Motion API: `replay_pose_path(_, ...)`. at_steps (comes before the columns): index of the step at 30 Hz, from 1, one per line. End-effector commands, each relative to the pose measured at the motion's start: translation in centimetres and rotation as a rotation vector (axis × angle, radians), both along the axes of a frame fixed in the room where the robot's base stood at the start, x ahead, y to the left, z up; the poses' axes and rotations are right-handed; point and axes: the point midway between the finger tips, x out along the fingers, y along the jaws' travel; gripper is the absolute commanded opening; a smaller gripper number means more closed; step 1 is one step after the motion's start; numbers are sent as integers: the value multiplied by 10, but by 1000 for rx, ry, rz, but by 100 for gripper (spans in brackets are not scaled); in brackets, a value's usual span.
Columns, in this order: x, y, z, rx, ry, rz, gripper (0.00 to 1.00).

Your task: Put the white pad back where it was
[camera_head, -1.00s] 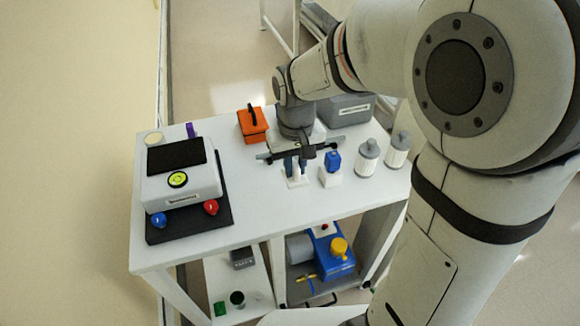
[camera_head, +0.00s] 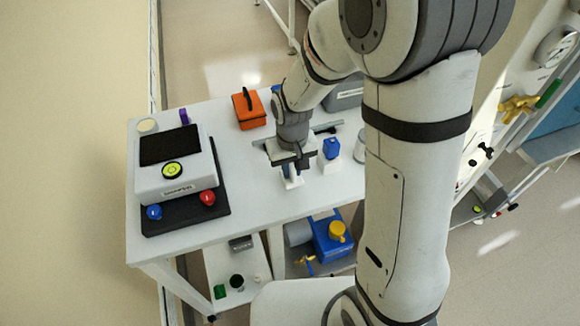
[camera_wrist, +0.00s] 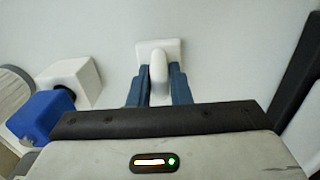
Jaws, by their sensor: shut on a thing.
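The white pad (camera_wrist: 158,48) is a small square plate with an upright rounded white grip. My gripper (camera_wrist: 158,78) is shut on this grip, with one blue finger on each side. In the head view the white pad (camera_head: 292,183) shows below my gripper (camera_head: 289,172), near the front part of the white table. The plate looks level; I cannot tell whether it touches the tabletop. A white block with a blue top (camera_head: 331,150) stands just right of the pad in the head view. The same white block (camera_wrist: 72,82) is at the left in the wrist view.
A white instrument (camera_head: 176,180) on a black base stands on the left of the white table (camera_head: 250,205). An orange box (camera_head: 249,108) is at the back. Tabletop between instrument and pad is clear.

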Motion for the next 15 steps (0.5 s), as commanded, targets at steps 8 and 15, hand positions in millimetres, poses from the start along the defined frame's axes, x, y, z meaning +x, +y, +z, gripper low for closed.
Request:
replay_pose_path(8,0,0,-2,0,-1,1,0)
replay_pose_path(15,0,1,-3,0,0,1,31)
